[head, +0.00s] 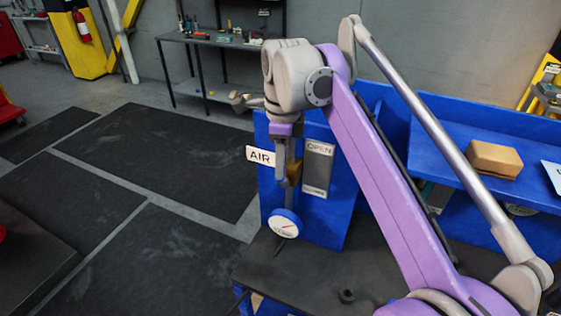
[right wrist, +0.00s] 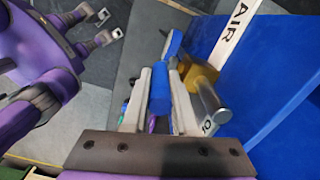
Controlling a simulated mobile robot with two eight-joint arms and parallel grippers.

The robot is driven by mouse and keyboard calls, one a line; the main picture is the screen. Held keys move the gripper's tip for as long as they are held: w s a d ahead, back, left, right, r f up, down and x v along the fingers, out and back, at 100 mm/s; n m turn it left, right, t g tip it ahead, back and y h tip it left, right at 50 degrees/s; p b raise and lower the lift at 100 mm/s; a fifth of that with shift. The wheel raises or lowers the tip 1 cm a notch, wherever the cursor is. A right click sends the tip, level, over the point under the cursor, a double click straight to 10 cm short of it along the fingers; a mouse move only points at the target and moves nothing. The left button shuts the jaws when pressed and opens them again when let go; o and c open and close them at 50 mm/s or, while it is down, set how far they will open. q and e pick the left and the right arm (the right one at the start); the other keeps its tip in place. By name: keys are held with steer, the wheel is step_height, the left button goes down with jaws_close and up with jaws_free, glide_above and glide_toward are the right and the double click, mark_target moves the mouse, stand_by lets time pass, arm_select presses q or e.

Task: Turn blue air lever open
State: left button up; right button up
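The blue air lever (right wrist: 160,88) shows in the right wrist view beside the brass valve body (right wrist: 198,78). My right gripper (right wrist: 161,86) has one finger on each side of the lever, with no clear gap, and looks shut on it. In the head view my right gripper (head: 284,160) points down in front of the brass valve (head: 293,173), by the AIR sign (head: 260,156); the lever is hidden there. My left gripper (right wrist: 109,25) shows at the upper left of the right wrist view, fingers apart and empty, away from the valve.
A grey OPEN plate (head: 318,168) is on the blue panel (head: 345,195) to the right of the valve. A white round gauge (head: 284,224) is below it. A tan block (head: 494,160) lies on the blue shelf at the right. The dark floor mats at the left are clear.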

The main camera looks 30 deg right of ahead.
steer(key=o, duration=0.5)
steer(key=shift+f, duration=0.1)
steer(key=shift+c, duration=0.2)
step_height(320, 180, up, 11)
steer(key=shift+s+d+f+p, duration=0.1)
steer(key=shift+d+p, duration=0.05)
steer(key=shift+p, duration=0.85)
arm_select(q)
steer(key=w+r, duration=0.1)
steer(key=r, duration=0.2)
steer(key=shift+w, duration=0.4)
steer(key=shift+s+f, duration=0.1)
arm_select(e)
steer(key=shift+s, duration=0.15)
